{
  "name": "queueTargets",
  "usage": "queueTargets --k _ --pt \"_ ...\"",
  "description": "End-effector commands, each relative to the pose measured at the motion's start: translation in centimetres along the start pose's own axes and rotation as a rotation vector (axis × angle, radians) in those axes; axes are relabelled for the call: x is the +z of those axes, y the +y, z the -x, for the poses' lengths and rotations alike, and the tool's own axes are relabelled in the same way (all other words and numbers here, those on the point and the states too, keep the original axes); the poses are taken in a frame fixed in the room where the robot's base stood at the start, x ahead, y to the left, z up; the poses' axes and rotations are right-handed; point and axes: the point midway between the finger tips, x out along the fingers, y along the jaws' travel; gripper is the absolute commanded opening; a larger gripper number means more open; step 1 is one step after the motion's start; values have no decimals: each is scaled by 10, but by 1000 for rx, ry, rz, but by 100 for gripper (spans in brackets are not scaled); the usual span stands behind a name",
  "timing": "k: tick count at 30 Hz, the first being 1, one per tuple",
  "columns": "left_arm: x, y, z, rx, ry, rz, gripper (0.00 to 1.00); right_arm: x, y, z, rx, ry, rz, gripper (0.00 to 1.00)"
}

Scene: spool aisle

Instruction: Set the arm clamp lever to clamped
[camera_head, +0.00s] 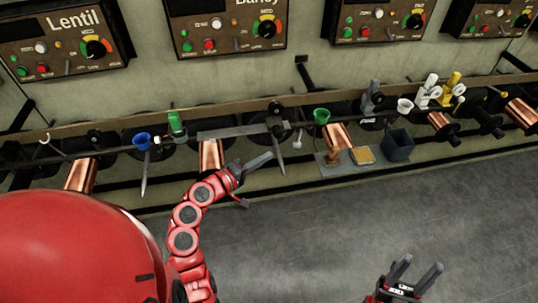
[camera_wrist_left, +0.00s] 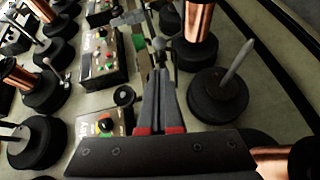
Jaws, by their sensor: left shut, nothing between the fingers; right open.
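A flat grey arm (camera_head: 235,131) runs along the rail in the head view and ends at a dark clamp (camera_head: 277,124). I cannot tell for sure which part is the clamp lever or how it is set. My left gripper (camera_head: 268,157) is shut and empty, pointing right, just below the arm and clamp. In the left wrist view its closed fingers (camera_wrist_left: 158,88) point at a small grey ball knob (camera_wrist_left: 158,43) on a thin dark rod, close beyond the tips. Contact cannot be told. My right gripper (camera_head: 417,272) is open and empty over the floor at lower right.
Several copper spools (camera_head: 338,137) hang along the rail. A grey spike (camera_head: 281,160) points down beside my left gripper; a spike on a dark disc (camera_wrist_left: 213,98) shows in the left wrist view. A dark bin (camera_head: 398,146) stands right. The floor (camera_head: 330,215) in front is clear.

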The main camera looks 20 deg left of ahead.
Motion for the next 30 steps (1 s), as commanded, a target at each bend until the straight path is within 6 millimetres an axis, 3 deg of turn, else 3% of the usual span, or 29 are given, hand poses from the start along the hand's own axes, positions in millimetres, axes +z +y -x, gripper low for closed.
queueTargets --k 6,13,30 --pt "1 0 -42 2 -3 -3 0 1 0 5 0 0 0 50" --pt "0 0 -74 2 0 -1 0 1 0 8 0 0 0 50" --pt "0 1 -82 0 6 0 0 1 0 6 0 0 0 50"
